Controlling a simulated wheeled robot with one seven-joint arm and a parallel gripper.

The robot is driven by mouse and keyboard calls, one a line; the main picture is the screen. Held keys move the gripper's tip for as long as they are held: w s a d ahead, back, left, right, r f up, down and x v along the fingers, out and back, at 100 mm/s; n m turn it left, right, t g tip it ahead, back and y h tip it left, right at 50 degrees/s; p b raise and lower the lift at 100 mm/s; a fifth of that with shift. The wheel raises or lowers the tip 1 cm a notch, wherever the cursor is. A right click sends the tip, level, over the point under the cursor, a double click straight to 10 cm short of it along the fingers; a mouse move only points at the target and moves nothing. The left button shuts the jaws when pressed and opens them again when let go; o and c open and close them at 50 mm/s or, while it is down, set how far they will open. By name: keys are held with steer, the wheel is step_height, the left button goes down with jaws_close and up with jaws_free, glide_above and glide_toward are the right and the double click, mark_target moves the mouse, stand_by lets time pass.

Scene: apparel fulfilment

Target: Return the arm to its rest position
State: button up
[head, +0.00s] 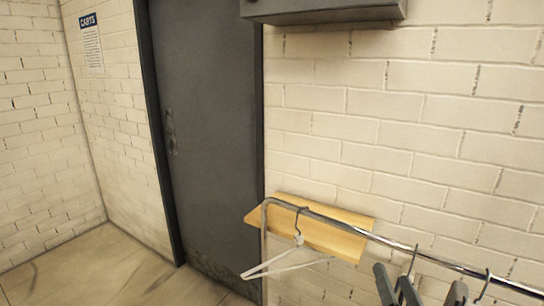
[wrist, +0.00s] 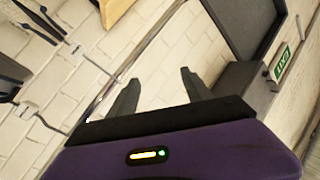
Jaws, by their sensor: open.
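My gripper (wrist: 160,88) shows in the wrist view, its two grey fingers spread apart with nothing between them. Behind the fingers are the pale brick wall and a chrome rail. The wrist picture is tilted. In the head view I cannot clearly make out my gripper; dark grey shapes at the lower right edge are cut off by the frame.
A chrome rail (head: 345,227) runs to the lower right in front of the brick wall. A white hanger (head: 298,240) hangs near its left end, with darker hangers further right. A wooden shelf (head: 345,240) is behind it. A grey door (head: 212,130) stands left; a grey box (head: 325,8) is above.

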steer(key=s+a+f+n+g+b, duration=0.1)
steer(key=s+f, duration=0.4)
steer(key=s, duration=0.8)
steer(key=s+a+f+n+g+y+b, duration=0.1)
steer(key=s+f, duration=0.4)
steer(key=s, duration=0.9)
steer(key=s+a+f+n+g+b, duration=0.2)
steer(key=s+f+n, duration=0.3)
steer(key=s, duration=0.9)
steer(key=shift+a+b, duration=0.45)
steer(key=shift+b, duration=0.35)
steer(key=shift+f, duration=0.1)
